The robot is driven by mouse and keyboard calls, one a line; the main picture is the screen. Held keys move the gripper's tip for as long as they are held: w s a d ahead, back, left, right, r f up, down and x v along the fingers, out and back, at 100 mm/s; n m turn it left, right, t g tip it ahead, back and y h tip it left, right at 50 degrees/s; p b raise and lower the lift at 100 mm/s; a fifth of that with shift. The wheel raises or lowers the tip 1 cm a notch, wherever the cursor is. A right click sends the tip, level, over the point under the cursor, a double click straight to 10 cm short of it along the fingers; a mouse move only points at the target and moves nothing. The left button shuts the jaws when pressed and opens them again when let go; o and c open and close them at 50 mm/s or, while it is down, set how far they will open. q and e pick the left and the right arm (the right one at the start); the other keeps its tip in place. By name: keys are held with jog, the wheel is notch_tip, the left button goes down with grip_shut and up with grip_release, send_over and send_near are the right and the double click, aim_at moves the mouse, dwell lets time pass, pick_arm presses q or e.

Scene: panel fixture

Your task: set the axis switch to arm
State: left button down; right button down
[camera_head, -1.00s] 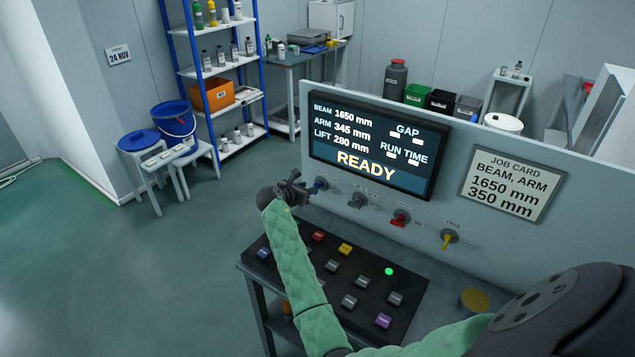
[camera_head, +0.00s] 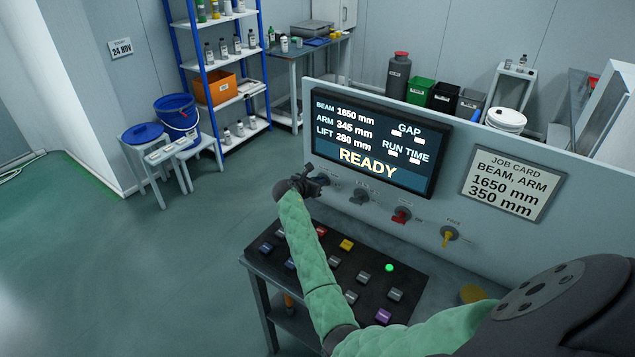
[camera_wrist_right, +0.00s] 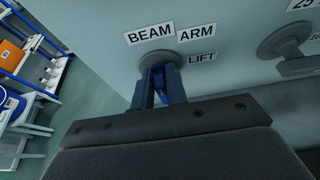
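The axis switch is a blue knob (camera_wrist_right: 160,74) on the grey panel, with BEAM, ARM and LIFT labels around its upper and right sides in the right wrist view. My right gripper (camera_wrist_right: 160,88) is at the knob, one finger on each side of its blue handle. Whether the fingers press on it cannot be told. In the head view my right gripper (camera_head: 316,182) covers most of the switch, and its setting is hidden. The display (camera_head: 368,145) reads beam 1650 mm, arm 345 mm, lift 280 mm, READY. My left gripper is not in view.
To the right of the axis switch are a grey knob (camera_head: 359,194), a red knob (camera_head: 401,215) and a yellow knob (camera_head: 448,236). A button console (camera_head: 318,264) lies below the arm. The job card (camera_head: 513,184) reads beam, arm, 1650 mm, 350 mm.

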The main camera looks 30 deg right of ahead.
dwell(0.3)
jog(key=shift+s+d+f+m+t+y, duration=0.1)
jog(key=shift+s+m+t+y, duration=0.05)
jog(key=shift+m+t, duration=0.25)
jog(key=shift+s+f+m+t+y, duration=0.15)
jog(key=shift+m+t, duration=0.15)
jog(key=shift+m, duration=0.2)
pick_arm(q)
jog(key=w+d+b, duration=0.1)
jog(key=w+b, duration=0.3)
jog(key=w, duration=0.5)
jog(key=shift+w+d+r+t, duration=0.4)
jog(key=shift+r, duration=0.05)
pick_arm(e)
jog(key=shift+s+d+m+t, duration=0.1)
jog(key=shift+s+m+t, duration=0.05)
jog(key=shift+m+t, duration=0.75)
jog(key=shift+s+m+t, duration=0.15)
jog(key=shift+m+t, duration=0.45)
jog(key=shift+m, duration=0.6)
jog(key=c, duration=1.5)
grip_release()
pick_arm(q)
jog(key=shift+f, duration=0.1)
